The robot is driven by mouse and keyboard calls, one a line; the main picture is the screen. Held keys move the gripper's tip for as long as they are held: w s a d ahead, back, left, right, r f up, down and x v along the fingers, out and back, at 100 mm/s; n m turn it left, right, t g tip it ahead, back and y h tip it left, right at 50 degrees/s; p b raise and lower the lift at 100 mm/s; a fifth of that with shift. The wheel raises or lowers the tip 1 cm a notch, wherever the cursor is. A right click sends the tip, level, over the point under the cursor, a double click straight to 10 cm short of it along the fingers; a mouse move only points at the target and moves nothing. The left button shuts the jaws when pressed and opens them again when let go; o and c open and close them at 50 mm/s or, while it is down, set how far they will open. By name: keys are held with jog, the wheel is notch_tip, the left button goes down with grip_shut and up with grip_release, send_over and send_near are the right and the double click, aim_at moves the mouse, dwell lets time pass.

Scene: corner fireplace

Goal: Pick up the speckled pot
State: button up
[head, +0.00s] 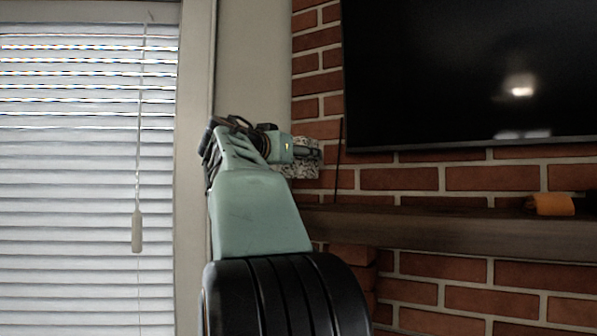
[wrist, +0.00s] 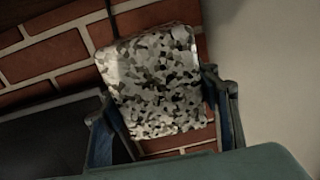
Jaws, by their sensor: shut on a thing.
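The speckled pot (head: 298,171) is white with black and grey flecks. In the head view it shows at the end of my arm, partly hidden by my gripper (head: 314,152). In the wrist view the speckled pot (wrist: 150,65) fills the middle and looks tilted. My gripper (wrist: 163,97) has one finger on each side of it and is shut on it. In the head view the pot appears above the level of the mantel's left end, with brick visible between them. Its opening cannot be made out.
A dark wooden mantel (head: 440,228) runs along the brick wall (head: 400,179) to the right. An orange object (head: 553,204) lies on it at the far right. A black television (head: 470,70) hangs above. A window with blinds (head: 80,180) is at the left.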

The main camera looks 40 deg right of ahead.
notch_tip(320, 180, up, 9)
jog(key=p, duration=0.3)
jog(key=shift+d+r, duration=0.1)
jog(key=shift+r, duration=0.1)
jog(key=shift+r+p, duration=0.45)
jog(key=shift+r, duration=0.65)
